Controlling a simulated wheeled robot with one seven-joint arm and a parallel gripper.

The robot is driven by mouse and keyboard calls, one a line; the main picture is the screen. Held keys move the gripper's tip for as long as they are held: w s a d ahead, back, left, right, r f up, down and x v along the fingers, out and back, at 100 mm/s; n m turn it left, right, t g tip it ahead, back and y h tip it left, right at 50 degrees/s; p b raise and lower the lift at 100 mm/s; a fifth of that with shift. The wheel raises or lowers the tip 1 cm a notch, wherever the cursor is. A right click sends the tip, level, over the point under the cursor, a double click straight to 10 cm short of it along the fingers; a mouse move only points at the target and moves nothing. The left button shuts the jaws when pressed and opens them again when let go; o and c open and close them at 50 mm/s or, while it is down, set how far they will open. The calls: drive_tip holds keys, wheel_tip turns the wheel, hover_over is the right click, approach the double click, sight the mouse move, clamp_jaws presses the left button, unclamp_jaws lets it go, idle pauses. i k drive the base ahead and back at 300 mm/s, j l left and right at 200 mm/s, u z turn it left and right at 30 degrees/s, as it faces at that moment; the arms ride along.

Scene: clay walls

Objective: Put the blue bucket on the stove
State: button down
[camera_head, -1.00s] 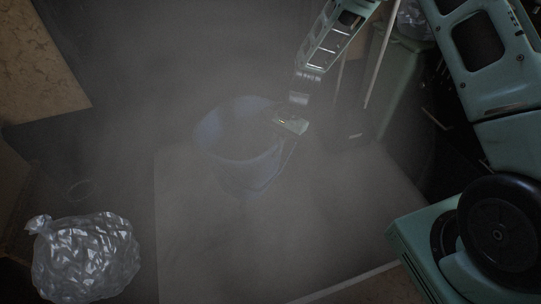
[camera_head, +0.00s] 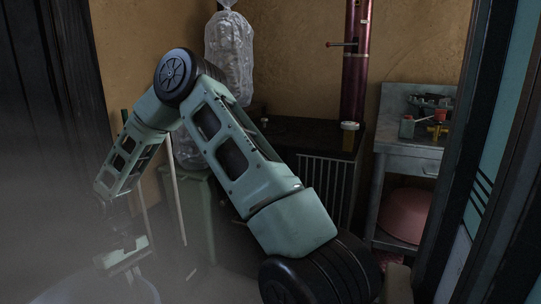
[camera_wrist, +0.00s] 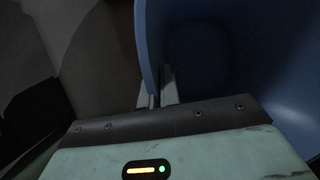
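The blue bucket (camera_head: 138,287) shows only in part at the bottom left of the head view, dim behind haze. In the wrist view the bucket (camera_wrist: 225,50) fills the right side, and its wall runs down between my two fingers. My gripper (camera_head: 122,257) is at the bucket's rim; in the wrist view its narrow fingers (camera_wrist: 158,90) are close together on the wall. The stove appears to be the dark box (camera_head: 300,134) with a ribbed front and a red pipe, right of my arm.
A small yellowish can (camera_head: 349,136) stands on the dark top. A grey bench (camera_head: 405,150) with tools is at the right, a pink rounded thing (camera_head: 405,215) below it. A green bin (camera_head: 196,205) with plastic bags stands behind my arm. A dark door frame (camera_head: 462,150) bounds the right.

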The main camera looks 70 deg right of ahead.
sight(318, 139)
drive_tip(key=i+j+z, duration=0.3)
drive_tip(key=j+z, duration=0.15)
drive_tip(key=z, duration=1.4)
